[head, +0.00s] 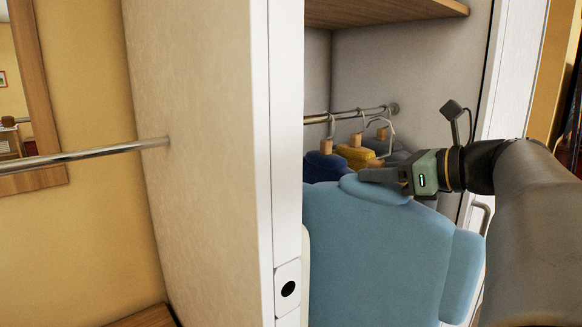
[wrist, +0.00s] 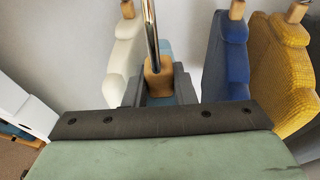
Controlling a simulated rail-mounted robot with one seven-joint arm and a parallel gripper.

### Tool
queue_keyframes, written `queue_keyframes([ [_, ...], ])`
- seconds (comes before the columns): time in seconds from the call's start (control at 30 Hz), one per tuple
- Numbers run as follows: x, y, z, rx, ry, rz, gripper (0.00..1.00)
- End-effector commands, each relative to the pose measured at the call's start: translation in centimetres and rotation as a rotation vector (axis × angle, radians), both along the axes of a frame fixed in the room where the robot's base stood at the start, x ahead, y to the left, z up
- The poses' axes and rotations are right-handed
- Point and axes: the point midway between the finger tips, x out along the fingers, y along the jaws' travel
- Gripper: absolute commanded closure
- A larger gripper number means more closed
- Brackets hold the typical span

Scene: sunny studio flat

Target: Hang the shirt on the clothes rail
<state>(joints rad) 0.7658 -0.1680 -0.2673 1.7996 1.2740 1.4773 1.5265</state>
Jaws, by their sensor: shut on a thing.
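The light blue shirt (head: 385,240) hangs upright from my gripper (head: 368,176) in the head view, in front of the open wardrobe. My dark fingers are shut on the wooden neck (wrist: 158,80) of its hanger. A metal rod, apparently its hook (wrist: 150,28), rises from the neck in the wrist view. A little of the shirt (wrist: 165,47) shows behind the fingers. The clothes rail (head: 345,114) runs inside the wardrobe, above and behind the gripper. Whether the held hook touches the rail cannot be told.
A dark blue shirt (head: 322,166) and a yellow shirt (head: 356,157) hang on the rail; both show in the wrist view too. A white shirt (wrist: 122,60) is left of the held hanger there. The wardrobe's side panel (head: 200,140) stands left, a wooden shelf (head: 385,10) above.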

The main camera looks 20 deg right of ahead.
Motion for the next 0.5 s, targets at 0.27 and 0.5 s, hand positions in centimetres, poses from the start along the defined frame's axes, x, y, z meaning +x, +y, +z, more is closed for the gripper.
queue_keyframes([
  [0.27, 1.9, 0.6, 0.1, 0.000, 0.000, 0.002, 1.00],
  [0.5, 3.6, 1.0, 0.1, 0.000, 0.000, 0.002, 1.00],
])
